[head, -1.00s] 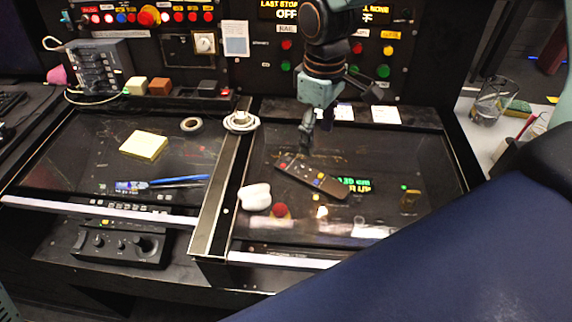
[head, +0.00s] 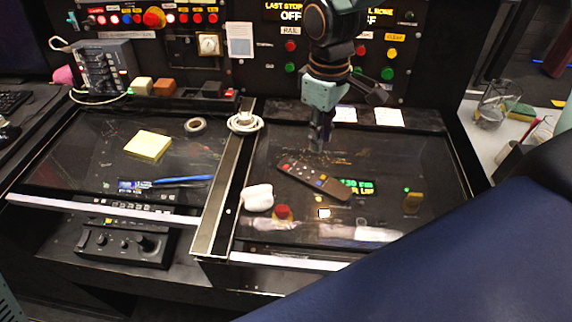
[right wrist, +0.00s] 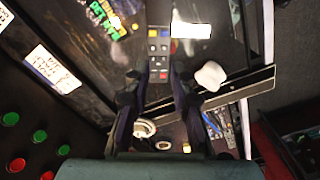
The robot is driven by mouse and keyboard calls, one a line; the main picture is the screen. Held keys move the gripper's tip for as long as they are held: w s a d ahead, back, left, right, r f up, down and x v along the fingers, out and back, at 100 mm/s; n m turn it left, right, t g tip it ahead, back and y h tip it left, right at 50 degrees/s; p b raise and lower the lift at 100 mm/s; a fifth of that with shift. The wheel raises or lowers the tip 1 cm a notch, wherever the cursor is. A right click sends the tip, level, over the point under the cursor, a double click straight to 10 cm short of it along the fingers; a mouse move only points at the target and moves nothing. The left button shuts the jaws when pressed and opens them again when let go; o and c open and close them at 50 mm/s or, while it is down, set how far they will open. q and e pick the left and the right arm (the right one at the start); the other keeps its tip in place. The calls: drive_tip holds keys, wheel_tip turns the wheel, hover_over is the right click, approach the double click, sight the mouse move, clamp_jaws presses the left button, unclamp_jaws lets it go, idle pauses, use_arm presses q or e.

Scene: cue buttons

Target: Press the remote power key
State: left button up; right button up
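A dark remote (head: 325,184) with small coloured keys lies slanted on the right glossy panel. A small red key shows near its upper left end; which key is the power key is too small to tell. My right gripper (head: 318,146) points down above and behind the remote, apart from it. In the right wrist view its two fingers (right wrist: 157,80) stand apart with nothing held between them, and the remote (right wrist: 159,45) shows beyond the tips with red, yellow and blue keys. My left gripper is not in view.
A white lump (head: 258,197) and a red button (head: 282,212) are near the remote's lower left. A white coil (head: 244,122) sits on the divider. Lit green text (head: 357,186) is right of the remote. A button wall (head: 275,58) stands behind.

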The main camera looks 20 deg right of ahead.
drive_tip(key=shift+w, duration=0.1)
clamp_jaws()
idle(1.1)
